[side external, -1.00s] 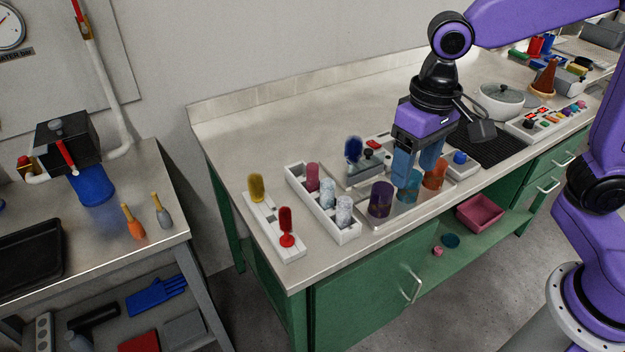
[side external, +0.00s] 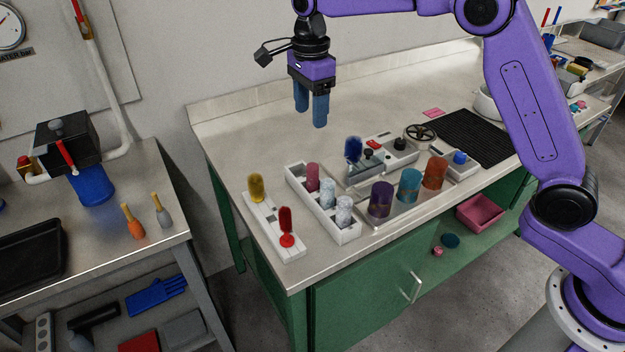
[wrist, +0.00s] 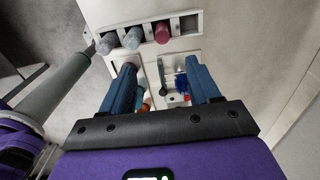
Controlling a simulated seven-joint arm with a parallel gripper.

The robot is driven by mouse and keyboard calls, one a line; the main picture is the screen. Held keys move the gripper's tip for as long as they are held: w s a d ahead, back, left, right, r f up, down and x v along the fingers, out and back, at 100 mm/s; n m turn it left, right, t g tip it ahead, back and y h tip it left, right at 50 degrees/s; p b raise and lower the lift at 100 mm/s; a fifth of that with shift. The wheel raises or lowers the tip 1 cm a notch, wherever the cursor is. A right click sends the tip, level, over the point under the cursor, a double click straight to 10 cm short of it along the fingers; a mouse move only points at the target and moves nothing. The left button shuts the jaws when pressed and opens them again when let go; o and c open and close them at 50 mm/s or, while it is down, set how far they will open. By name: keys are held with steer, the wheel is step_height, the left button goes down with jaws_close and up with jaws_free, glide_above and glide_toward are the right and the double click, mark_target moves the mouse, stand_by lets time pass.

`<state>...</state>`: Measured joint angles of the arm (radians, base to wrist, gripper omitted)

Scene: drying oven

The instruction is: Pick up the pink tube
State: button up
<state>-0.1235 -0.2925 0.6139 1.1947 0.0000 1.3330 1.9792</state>
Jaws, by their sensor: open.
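The pink tube (side external: 312,177) stands upright in the long white rack (side external: 315,217), in line with two pale blue-grey tubes (side external: 328,194) (side external: 344,212). In the wrist view the pink tube (wrist: 162,33) is at the top, between a pale tube and a dark empty slot. My gripper (side external: 311,113) is open and empty, pointing down, high above the bench. In the side view it appears above the pink tube, apart from it. In the wrist view the fingers (wrist: 160,68) are spread, with the pink tube beyond their tips.
Purple, teal and orange jars (side external: 410,186) stand on a tray to the right. A device with a dark blue top (side external: 353,150) is behind them. The back left bench surface is clear.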

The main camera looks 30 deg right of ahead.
mark_target(313, 166)
step_height(313, 166, down, 12)
steer(key=shift+f, duration=0.1)
steer(key=shift+w+d+f, duration=0.1)
steer(key=shift+d+f, duration=0.05)
steer(key=shift+f, duration=1.15)
steer(key=shift+w+d+f, duration=0.1)
steer(key=shift+d+f, duration=0.05)
steer(key=shift+f, duration=1.1)
jaws_close()
steer(key=shift+r, duration=0.1)
